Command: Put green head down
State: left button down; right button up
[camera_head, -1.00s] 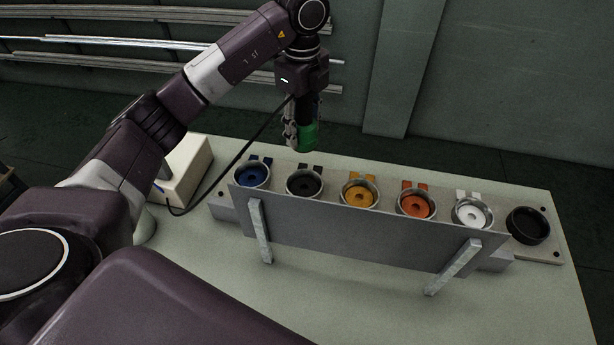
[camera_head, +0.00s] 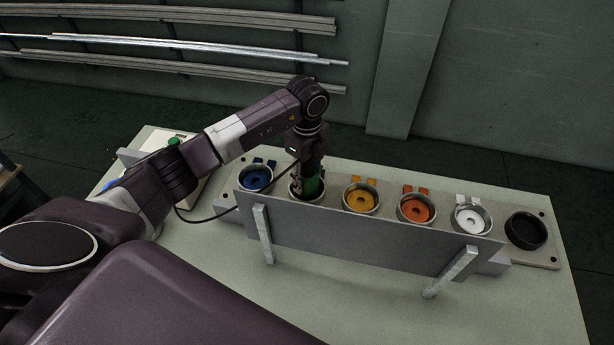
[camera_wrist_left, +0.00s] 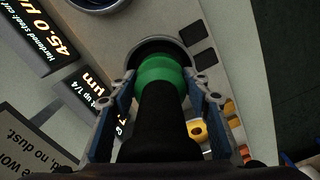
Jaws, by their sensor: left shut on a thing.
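The green head (camera_head: 315,187), a dark cylinder with a green band, is held upright in my left gripper (camera_head: 308,184). It is at the second cup from the left (camera_head: 304,202), with its lower end at the cup's mouth or just inside. In the left wrist view my left gripper (camera_wrist_left: 160,98) has its fingers on both sides of the black body and green band (camera_wrist_left: 160,72). The far end meets a dark round opening (camera_wrist_left: 158,45); its depth there is hidden. My right gripper is not in view.
Cups with blue (camera_head: 257,178), yellow (camera_head: 360,198), orange (camera_head: 416,209) and white (camera_head: 471,218) heads flank it in the row. An empty-looking black cup (camera_head: 526,230) is at the right end. A grey panel (camera_head: 360,236) stands in front. A cream box (camera_head: 160,142) is at left.

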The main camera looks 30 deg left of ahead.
pick_arm(q)
jog(key=shift+w+f, duration=0.1)
jog(key=shift+f, duration=0.2)
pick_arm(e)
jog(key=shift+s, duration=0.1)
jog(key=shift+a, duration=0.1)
pick_arm(q)
jog(key=c, duration=1.1)
grip_release()
jog(key=shift+f, duration=0.1)
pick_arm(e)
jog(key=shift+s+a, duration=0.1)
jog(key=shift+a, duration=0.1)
pick_arm(q)
notch_tip(320, 180, up, 11)
jog(key=b, duration=0.3)
jog(key=shift+r, duration=0.6)
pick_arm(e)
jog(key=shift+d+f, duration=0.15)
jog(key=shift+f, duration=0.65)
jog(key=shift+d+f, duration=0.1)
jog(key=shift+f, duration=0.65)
